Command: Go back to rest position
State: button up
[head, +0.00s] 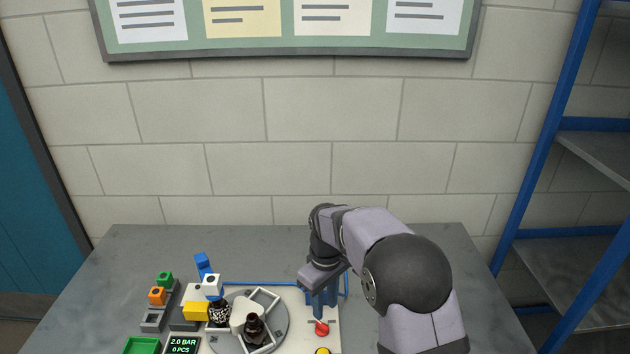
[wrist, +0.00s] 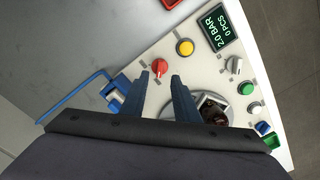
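My gripper (head: 322,308) hangs over the right side of the white machine panel, its blue fingers pointing down. In the wrist view my gripper (wrist: 161,82) has its two fingers apart with nothing between them. A red knob (head: 321,328) is on the panel just in front of the fingertips in the head view. The knob (wrist: 160,68) appears just beyond the finger gap in the wrist view. A dark amber bottle (head: 255,327) stands in a light frame on the round grey turntable (head: 279,310). The bottle (wrist: 212,114) is partly hidden in the wrist view.
The panel also has a yellow button (wrist: 185,47), a green button (wrist: 246,88) and a display (wrist: 213,27) reading 2.0 BAR, 0 PCS. Blue shelving (head: 567,130) stands at right. The table (head: 190,245) is clear at the back.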

jog(key=s+d+m, duration=0.4)
jog(key=s+d, duration=0.2)
jog(key=s, duration=0.6)
jog(key=s+d+m, duration=0.5)
jog(key=s+d, duration=0.1)
jog(key=s, duration=0.6)
jog(key=shift+r, duration=0.45)
